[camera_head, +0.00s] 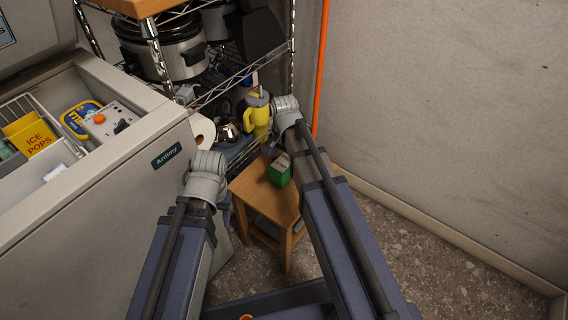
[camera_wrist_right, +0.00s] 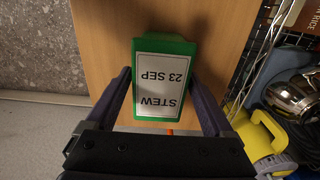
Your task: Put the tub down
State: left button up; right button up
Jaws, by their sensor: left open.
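The tub (camera_head: 279,172) is a small green box with a white label. In the right wrist view the tub (camera_wrist_right: 163,80) shows the words STEW and 23 SEP upside down. It is over the top of a small wooden stool (camera_head: 250,190); I cannot tell whether it touches the wood. My right gripper (camera_wrist_right: 161,80) has one finger against each side of the tub. In the head view its fingers are mostly hidden by the arm. My left gripper (camera_head: 226,212) is open, left of the stool by the white freezer, and mostly hidden behind its wrist.
An open freezer (camera_head: 100,190) stands at left. Behind the stool is a wire shelf (camera_head: 240,72) with a cooker and a yellow jug (camera_head: 257,118). An orange pole (camera_head: 321,65) and a grey wall (camera_head: 440,100) bound the right. The floor (camera_head: 450,265) at right is clear.

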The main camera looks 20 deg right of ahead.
aim_at(284, 162)
jog(key=shift+o, duration=0.8)
pick_arm(q)
jog(key=shift+r, duration=0.1)
pick_arm(e)
jog(key=shift+r, duration=0.1)
pick_arm(q)
notch_tip(284, 162, up, 12)
jog(key=p, duration=1.2)
pick_arm(e)
notch_tip(284, 162, up, 12)
pick_arm(q)
jog(key=shift+o, duration=0.2)
dwell(0.8)
